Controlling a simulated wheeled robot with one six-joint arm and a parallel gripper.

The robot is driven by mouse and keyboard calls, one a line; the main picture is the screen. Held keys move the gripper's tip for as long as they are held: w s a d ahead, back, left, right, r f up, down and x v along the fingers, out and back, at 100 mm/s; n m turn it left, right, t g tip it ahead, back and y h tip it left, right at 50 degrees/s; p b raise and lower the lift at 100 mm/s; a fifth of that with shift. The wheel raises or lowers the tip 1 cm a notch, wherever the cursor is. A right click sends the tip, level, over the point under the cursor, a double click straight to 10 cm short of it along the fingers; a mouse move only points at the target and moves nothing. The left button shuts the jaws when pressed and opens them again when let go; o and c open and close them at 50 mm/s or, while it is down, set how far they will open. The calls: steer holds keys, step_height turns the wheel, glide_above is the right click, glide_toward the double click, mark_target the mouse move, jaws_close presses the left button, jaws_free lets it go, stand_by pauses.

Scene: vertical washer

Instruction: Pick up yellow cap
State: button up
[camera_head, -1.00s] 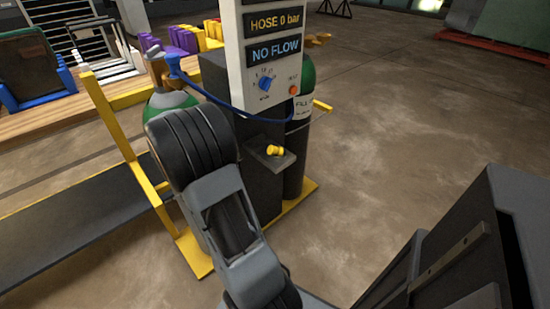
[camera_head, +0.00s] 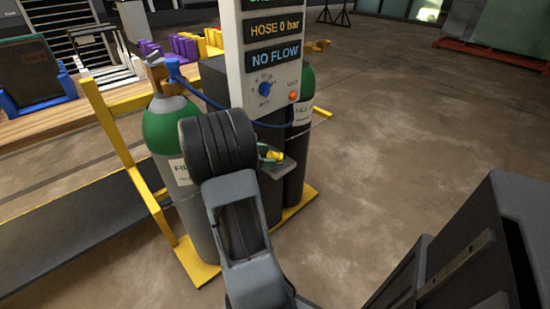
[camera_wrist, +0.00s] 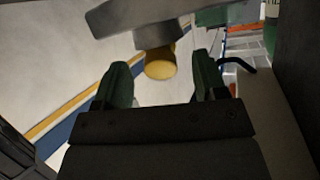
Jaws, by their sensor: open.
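The yellow cap (camera_head: 274,156) sits on a small grey shelf (camera_head: 283,168) on the front of the dark cabinet under the display panel. In the wrist view, the yellow cap (camera_wrist: 160,64) shows between and just ahead of the two dark green fingers of my gripper (camera_wrist: 161,66). The fingers are spread, with visible gaps on both sides of the cap. The shelf (camera_wrist: 140,18) is a grey slab beyond the cap. In the head view my arm hides most of the gripper.
A display panel (camera_head: 272,54) reads HOSE 0 bar and NO FLOW. Green-topped cylinders (camera_head: 165,130) stand on both sides of the cabinet, with a blue hose (camera_head: 215,102) running across. A yellow post (camera_head: 125,150) stands at left. The floor at right (camera_head: 400,130) is clear.

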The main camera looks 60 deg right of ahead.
steer(key=shift+s+d+f, duration=0.25)
steer(key=shift+s+d, duration=0.05)
steer(key=shift+d, duration=0.1)
steer(key=shift+c, duration=0.3)
steer(key=c, duration=1)
steer(key=shift+r, duration=0.15)
